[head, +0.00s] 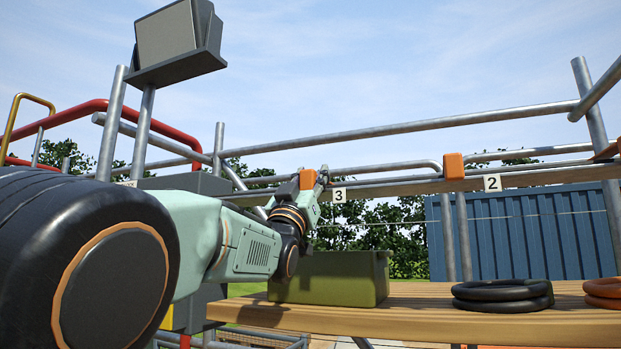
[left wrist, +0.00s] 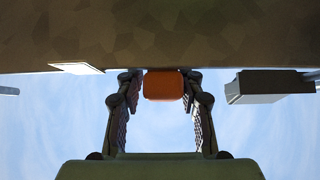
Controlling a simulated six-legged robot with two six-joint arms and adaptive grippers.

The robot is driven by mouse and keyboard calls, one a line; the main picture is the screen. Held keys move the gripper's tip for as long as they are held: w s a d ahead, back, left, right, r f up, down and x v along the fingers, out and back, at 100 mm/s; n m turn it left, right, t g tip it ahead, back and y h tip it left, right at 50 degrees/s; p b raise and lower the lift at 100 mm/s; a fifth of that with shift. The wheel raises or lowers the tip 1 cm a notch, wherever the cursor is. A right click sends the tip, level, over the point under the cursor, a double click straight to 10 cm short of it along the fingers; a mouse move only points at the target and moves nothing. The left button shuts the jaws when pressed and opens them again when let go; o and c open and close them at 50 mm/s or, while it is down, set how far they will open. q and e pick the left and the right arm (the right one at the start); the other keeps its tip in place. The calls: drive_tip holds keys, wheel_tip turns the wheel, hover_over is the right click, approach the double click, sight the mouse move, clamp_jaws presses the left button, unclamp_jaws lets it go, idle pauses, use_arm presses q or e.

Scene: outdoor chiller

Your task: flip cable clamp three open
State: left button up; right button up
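Cable clamp three is an orange block (head: 307,179) on the rail beside the white "3" label (head: 339,194) in the head view. In the left wrist view the orange clamp (left wrist: 163,85) sits under the dark beam, between my fingertips. My left gripper (head: 318,184) reaches up to the clamp from below; its fingers (left wrist: 161,84) stand apart, one on each side of the clamp. The fingertips are very close to its sides; contact is not clear. The clamp looks closed, though its far side is hidden. My right gripper is not in view.
A second orange clamp (head: 454,166) is on the rail near the "2" label (head: 492,183). A green box (head: 345,278) stands on the wooden table (head: 420,312) below my arm, with black rings (head: 502,296) and orange rings (head: 603,291) to the right. Metal pipes run above.

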use_arm(q)
drive_tip(key=shift+a, duration=0.25)
drive_tip(key=shift+c, duration=1.4)
drive_tip(key=shift+s+r, duration=0.15)
clamp_jaws()
drive_tip(key=shift+r, duration=0.1)
drive_tip(key=shift+r, duration=0.1)
drive_tip(key=shift+s+r+g, duration=0.15)
drive_tip(key=shift+r+g, duration=0.35)
drive_tip(key=shift+r, duration=0.45)
drive_tip(key=shift+d+r+g+y, duration=0.15)
drive_tip(key=shift+r+g+y, duration=0.15)
drive_tip(key=shift+r+g, duration=0.6)
drive_tip(key=shift+w+r+g+y, duration=0.4)
drive_tip(key=shift+r+g, duration=0.1)
drive_tip(key=shift+g, duration=0.1)
